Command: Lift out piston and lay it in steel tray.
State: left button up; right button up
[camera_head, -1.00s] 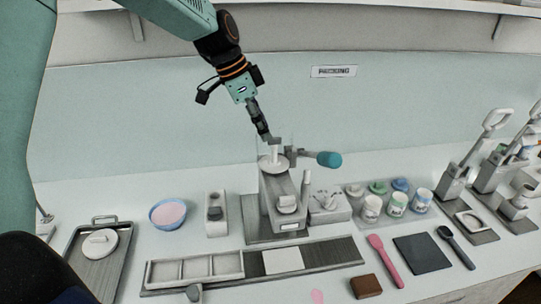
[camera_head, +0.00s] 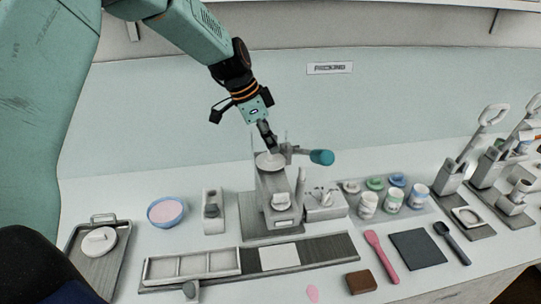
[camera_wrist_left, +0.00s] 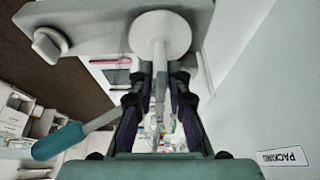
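The piston, a white disc (camera_head: 270,161) with an upright rod, stands at the top of the grey filling machine (camera_head: 274,190). My left gripper (camera_head: 270,147) is right above the disc, around the rod. In the left wrist view the disc (camera_wrist_left: 158,36) lies just past the fingertips, and the rod runs between the two fingers (camera_wrist_left: 160,85). The fingers stand apart on either side of it; a firm grip does not show. The steel tray (camera_head: 108,278) lies at the far left with a round white part (camera_head: 99,241) on it. My right gripper is out of view.
A teal-handled lever (camera_head: 321,157) sticks out right of the piston. A blue bowl of pink cream (camera_head: 167,212) and a small grey unit (camera_head: 213,212) stand between tray and machine. Several small cups (camera_head: 392,199) are at the right. The wall (camera_head: 200,120) is close behind.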

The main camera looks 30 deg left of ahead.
pick_arm(q)
jog(key=shift+w+a+f, duration=0.1)
grip_shut()
jog(key=shift+s+a, duration=0.2)
jog(key=shift+d, duration=0.1)
jog(key=shift+w+d, duration=0.1)
jog(key=shift+r, duration=0.25)
notch_tip(320, 180, up, 29)
jog(key=p, duration=0.4)
dwell(1.2)
